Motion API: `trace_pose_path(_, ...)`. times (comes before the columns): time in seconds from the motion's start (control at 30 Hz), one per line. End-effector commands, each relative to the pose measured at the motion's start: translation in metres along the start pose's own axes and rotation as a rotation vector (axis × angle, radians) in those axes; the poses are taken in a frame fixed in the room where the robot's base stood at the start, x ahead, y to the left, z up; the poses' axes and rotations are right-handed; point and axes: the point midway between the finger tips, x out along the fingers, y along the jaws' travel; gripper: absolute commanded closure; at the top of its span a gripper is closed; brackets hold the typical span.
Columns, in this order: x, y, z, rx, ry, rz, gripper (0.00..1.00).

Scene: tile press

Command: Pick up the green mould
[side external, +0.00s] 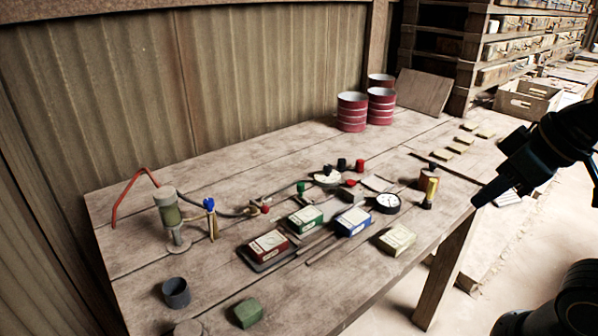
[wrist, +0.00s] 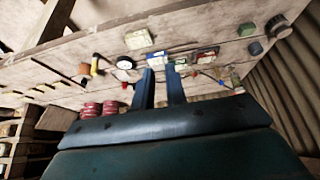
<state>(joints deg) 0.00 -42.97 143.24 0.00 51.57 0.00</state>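The green mould (side external: 306,218) is a small green box with a pale label on top, near the table's middle. It stands between the red mould (side external: 267,246) and the blue mould (side external: 352,221). In the wrist view the green mould (wrist: 181,63) shows small beyond the fingertips, partly hidden by a finger. My gripper (side external: 478,198) is at the right, by the table's right edge and well apart from the green mould. In the wrist view my gripper (wrist: 160,72) has its two blue fingers apart with nothing between them.
A cream box (side external: 397,238), a dial gauge (side external: 387,203) and a yellow-topped tool (side external: 430,192) stand on the mould's right. A plain green block (side external: 248,312) and grey cup (side external: 176,292) are in front. Red drums (side external: 352,112) stand at the back.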

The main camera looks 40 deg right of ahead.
Motion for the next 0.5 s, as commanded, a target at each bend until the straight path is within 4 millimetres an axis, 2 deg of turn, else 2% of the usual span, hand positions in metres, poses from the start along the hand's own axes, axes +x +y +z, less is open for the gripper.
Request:
trace_pose_path(0.03, 0.0000, 0.0000, 0.0000, 0.000, 0.000, 0.000, 0.76)
trace_pose_path(0.3, 0.0000, 0.0000, 0.0000, 0.000, 0.000, 0.000, 0.25)
trace_pose_path(0.5, 0.0000, 0.0000, 0.0000, 0.000, 0.000, 0.000, 0.25)
